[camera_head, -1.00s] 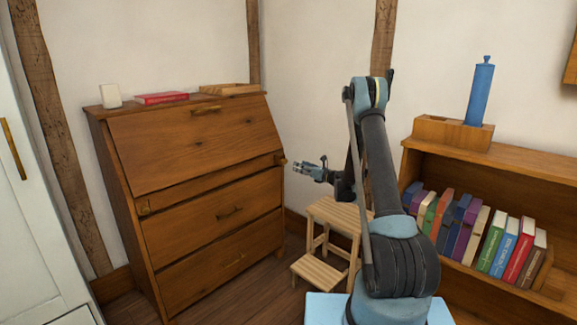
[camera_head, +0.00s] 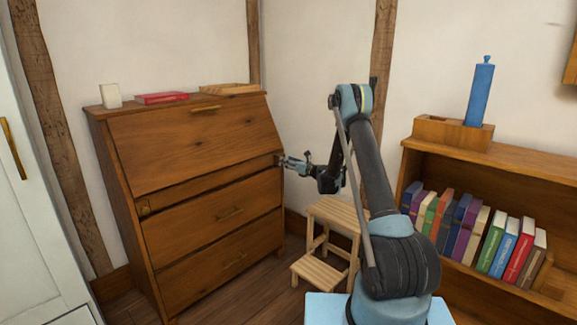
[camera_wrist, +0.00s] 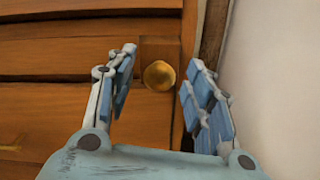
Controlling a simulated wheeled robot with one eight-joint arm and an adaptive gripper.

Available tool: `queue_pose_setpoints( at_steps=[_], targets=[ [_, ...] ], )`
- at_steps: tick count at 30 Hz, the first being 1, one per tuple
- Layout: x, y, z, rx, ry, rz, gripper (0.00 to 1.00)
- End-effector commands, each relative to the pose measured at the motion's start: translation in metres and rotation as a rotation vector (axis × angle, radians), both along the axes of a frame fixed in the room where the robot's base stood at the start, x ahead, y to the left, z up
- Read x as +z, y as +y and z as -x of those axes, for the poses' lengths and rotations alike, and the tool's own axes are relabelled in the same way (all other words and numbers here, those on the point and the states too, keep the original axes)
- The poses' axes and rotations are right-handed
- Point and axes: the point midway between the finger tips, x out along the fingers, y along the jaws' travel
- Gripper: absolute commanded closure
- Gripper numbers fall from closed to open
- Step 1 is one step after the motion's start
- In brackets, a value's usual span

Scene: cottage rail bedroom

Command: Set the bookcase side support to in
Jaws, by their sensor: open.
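The wooden drop-front bureau (camera_head: 200,150) stands at the left against the wall with its slanted front shut. In the wrist view, a side support (camera_wrist: 160,48) shows as a square wooden end with a round brass knob (camera_wrist: 160,75). It is at the bureau's right edge, beneath the slanted front. How far it sticks out is hard to tell. My gripper (camera_head: 281,160) is open at this corner, and its fingers (camera_wrist: 160,58) stand either side of the knob. Contact is not visible. The left side support (camera_head: 144,208) shows at the bureau's left edge.
A wooden step stool (camera_head: 335,215) stands on the floor below my arm. A low shelf (camera_head: 530,160) with several books is at the right, bearing a blue cylinder (camera_head: 479,92). The pale wall (camera_wrist: 275,80) is close on the right of my gripper.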

Motion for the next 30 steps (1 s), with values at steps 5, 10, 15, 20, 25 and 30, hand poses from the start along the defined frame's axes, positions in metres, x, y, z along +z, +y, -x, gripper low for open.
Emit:
queue_pose_setpoints(
  at_steps=[5, 10, 15, 20, 25, 30],
  targets=[
    [0.000, 0.000, 0.000, 0.000, 0.000, 0.000, 0.84],
    [0.000, 0.000, 0.000, 0.000, 0.000, 0.000, 1.00],
    [0.000, 0.010, -0.007, 0.001, 0.000, 0.000, 1.00],
    [0.000, 0.029, -0.022, 0.001, 0.000, 0.000, 1.00],
    [0.000, 0.032, -0.026, 0.000, 0.000, 0.000, 1.00],
    [0.000, 0.033, -0.026, 0.000, 0.001, -0.001, 0.64]
  ],
)
